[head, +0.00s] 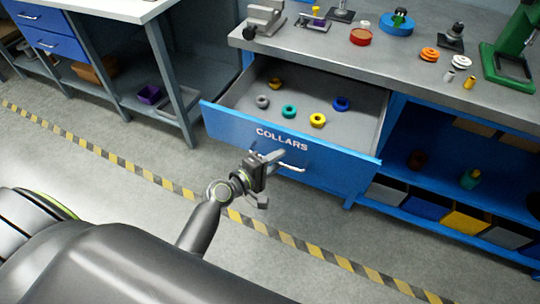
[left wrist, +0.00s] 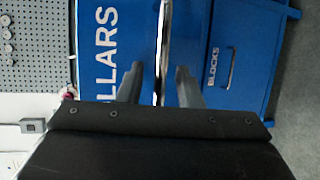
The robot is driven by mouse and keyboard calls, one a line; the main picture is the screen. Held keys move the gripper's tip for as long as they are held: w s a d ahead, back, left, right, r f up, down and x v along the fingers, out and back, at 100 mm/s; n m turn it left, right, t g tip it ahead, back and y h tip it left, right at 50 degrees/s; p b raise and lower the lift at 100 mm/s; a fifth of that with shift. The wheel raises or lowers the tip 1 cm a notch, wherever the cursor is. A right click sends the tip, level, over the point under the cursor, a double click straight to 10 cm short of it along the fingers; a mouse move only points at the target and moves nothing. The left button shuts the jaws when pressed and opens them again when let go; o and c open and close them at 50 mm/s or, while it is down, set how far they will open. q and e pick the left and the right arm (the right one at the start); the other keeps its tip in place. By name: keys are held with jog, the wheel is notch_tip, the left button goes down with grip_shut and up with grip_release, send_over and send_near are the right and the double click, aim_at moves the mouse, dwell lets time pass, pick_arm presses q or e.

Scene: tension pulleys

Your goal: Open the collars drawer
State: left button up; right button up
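The blue collars drawer (head: 225,127), lettered COLLARS, stands pulled well out under the workbench, with several coloured ring collars inside. Its metal bar handle (head: 292,168) is on the front face. My left gripper (head: 273,158) is at the left part of this handle. In the left wrist view the handle (left wrist: 163,45) runs between the two fingers of my left gripper (left wrist: 158,88). The fingers are apart, with a gap on each side of the bar. My right gripper is in neither view.
The grey benchtop (head: 330,45) above holds pulleys, small fixtures and a green press (head: 512,50). Open shelves with coloured bins (head: 466,219) are at the right. Another bench with blue drawers (head: 52,40) is at the left. The floor in front is clear.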

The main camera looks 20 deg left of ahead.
pick_arm(q)
jog(key=b+v, duration=0.2)
jog(key=v, duration=1.5)
jog(key=shift+s+b, duration=0.15)
jog(key=shift+b, duration=0.15)
jog(key=shift+a, duration=0.1)
jog(key=s+a+f+m+g+y+p, duration=0.1)
jog(key=s+a+f+g+y, duration=0.15)
jog(key=f, duration=0.65)
jog(key=s+a+f+m+g+y+p, duration=0.1)
jog(key=a+f+m+g+y, duration=0.15)
jog(key=f, duration=0.55)
jog(key=s+a+f+m+g+y+p, duration=0.1)
jog(key=s+a+f, duration=0.15)
jog(key=f, duration=0.65)
jog(key=s+d+f+m+g+p, duration=0.1)
jog(key=s+f+m+g, duration=0.2)
jog(key=s+f, duration=0.5)
jog(key=s+d+f+m+g+y+p, duration=0.1)
jog(key=s+f+m+g, duration=0.3)
jog(key=s, duration=0.9)
notch_tip(320, 180, down, 4)
jog(key=shift+s+r+m+y, duration=0.1)
jog(key=shift+s+m+y, duration=0.2)
jog(key=shift+m, duration=0.75)
